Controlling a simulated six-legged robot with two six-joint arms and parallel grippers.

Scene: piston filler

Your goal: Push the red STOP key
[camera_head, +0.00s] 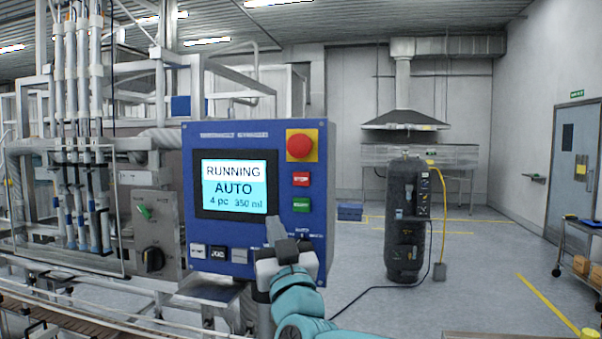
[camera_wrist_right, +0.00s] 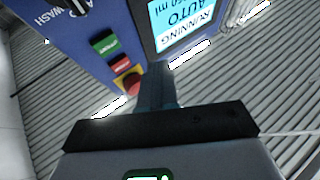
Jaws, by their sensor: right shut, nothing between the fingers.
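The red STOP key (camera_head: 301,179) is a small rectangular key on the right of the blue control panel (camera_head: 232,137). It sits between the red mushroom button (camera_head: 300,145) on its yellow plate above and a green key (camera_head: 302,205) below. My right gripper (camera_head: 274,230) is shut and empty, in front of the panel, below and left of the red key and apart from it in the picture. The inverted right wrist view shows the red key (camera_wrist_right: 121,65) unobstructed, left of my shut fingers (camera_wrist_right: 155,78). My left gripper is not in view.
The panel screen (camera_head: 236,187) reads RUNNING, AUTO. Several small keys (camera_head: 218,253) line the panel's lower edge. A box with a green switch and black knob (camera_head: 152,259) stands left of the panel.

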